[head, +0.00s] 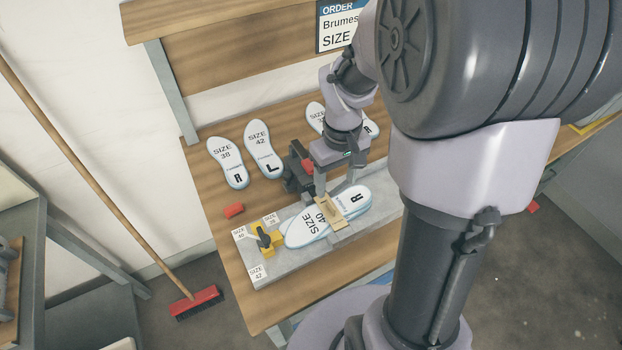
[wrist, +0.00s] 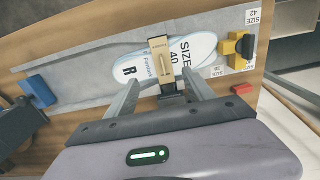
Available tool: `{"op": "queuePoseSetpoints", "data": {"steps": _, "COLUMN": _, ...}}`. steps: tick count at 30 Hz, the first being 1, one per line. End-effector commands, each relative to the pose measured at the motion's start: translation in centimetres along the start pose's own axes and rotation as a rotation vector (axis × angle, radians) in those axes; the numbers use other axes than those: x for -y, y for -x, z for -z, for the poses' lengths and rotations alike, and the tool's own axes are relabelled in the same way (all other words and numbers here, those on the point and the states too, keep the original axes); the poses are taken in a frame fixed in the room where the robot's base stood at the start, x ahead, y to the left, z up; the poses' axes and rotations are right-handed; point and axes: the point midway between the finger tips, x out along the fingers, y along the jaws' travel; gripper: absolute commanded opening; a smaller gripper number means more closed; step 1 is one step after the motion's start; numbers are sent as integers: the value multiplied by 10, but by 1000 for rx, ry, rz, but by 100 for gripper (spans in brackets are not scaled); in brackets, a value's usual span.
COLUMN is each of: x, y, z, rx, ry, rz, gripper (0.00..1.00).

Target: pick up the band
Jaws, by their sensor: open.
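The tan band (head: 327,217) lies across the middle of a pair of white and light-blue insoles (head: 303,229); the top one reads "SIZE 40" and "R". In the wrist view the band (wrist: 158,49) runs crosswise over the insoles (wrist: 190,45), with a dark slot-like mark on it.
The insoles lie on a grey plate (head: 275,273) with size labels and a yellow stop with a black knob (head: 264,239). A red block (head: 234,210) lies beside it on the wooden bench. More insoles (head: 228,162) lie behind. A blue block (wrist: 37,91) stands at the plate's other end.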

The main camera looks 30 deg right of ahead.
Motion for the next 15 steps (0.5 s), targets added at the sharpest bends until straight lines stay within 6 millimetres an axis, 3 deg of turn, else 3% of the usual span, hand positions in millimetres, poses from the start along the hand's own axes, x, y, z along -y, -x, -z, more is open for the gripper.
{"op": "queuePoseSetpoints", "data": {"steps": 1, "x": 1, "y": -21, "z": -1, "rx": 3, "ry": 1, "rz": 1, "gripper": 62}}
{"op": "queuePoseSetpoints", "data": {"steps": 3, "x": 1, "y": -37, "z": 0, "rx": 2, "ry": 1, "rz": 1, "gripper": 62}}
{"op": "queuePoseSetpoints", "data": {"steps": 11, "x": 2, "y": -64, "z": 1, "rx": 0, "ry": 0, "rz": 1, "gripper": 62}}
{"op": "queuePoseSetpoints", "data": {"steps": 15, "x": 6, "y": -93, "z": 3, "rx": 1, "ry": 1, "rz": 1, "gripper": 62}}
